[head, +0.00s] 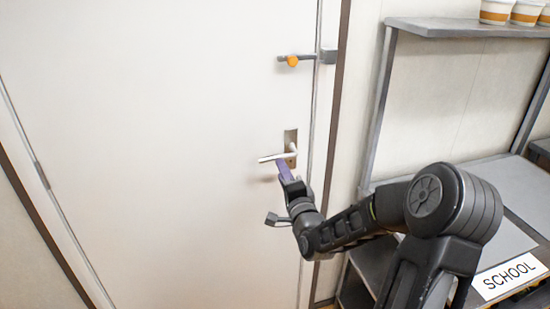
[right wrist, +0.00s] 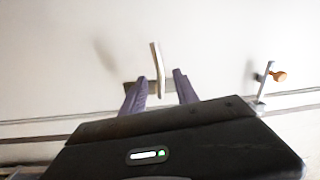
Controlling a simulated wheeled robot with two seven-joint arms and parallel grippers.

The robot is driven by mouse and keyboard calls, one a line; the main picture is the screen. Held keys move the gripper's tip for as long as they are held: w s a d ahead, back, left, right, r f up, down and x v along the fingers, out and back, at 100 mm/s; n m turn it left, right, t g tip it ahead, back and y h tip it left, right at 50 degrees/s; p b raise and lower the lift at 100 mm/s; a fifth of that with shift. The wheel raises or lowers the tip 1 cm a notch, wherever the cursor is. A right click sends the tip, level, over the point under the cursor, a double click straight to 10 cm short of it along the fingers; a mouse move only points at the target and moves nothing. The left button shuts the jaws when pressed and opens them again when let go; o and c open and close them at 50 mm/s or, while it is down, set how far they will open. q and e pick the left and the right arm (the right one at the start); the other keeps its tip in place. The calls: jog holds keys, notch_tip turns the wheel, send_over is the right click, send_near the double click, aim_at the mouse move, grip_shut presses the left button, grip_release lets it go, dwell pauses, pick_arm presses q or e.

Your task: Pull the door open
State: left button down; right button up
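The white door (head: 160,120) looks shut, its right edge lying along the frame. Its pale lever handle (head: 272,157) sits on a grey plate near that edge, the lever pointing left. My right gripper (head: 284,172) is just below and in front of the handle; one purple finger shows clearly there. In the right wrist view, the purple fingers of my right gripper (right wrist: 158,92) are spread, with the lever handle (right wrist: 157,62) in line with the gap between them. They do not visibly grip it; contact is unclear. My left gripper is not in view.
A metal latch with an orange knob (head: 292,61) crosses the door edge above the handle; it also shows in the right wrist view (right wrist: 278,76).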

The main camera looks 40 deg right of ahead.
aim_at(275, 158)
jog(key=p+x, duration=0.1)
jog(key=x, duration=0.6)
jog(key=shift+w+d+p, duration=0.1)
jog(key=shift+w+p, duration=0.2)
jog(key=shift+w, duration=0.05)
grip_shut()
dwell(1.1)
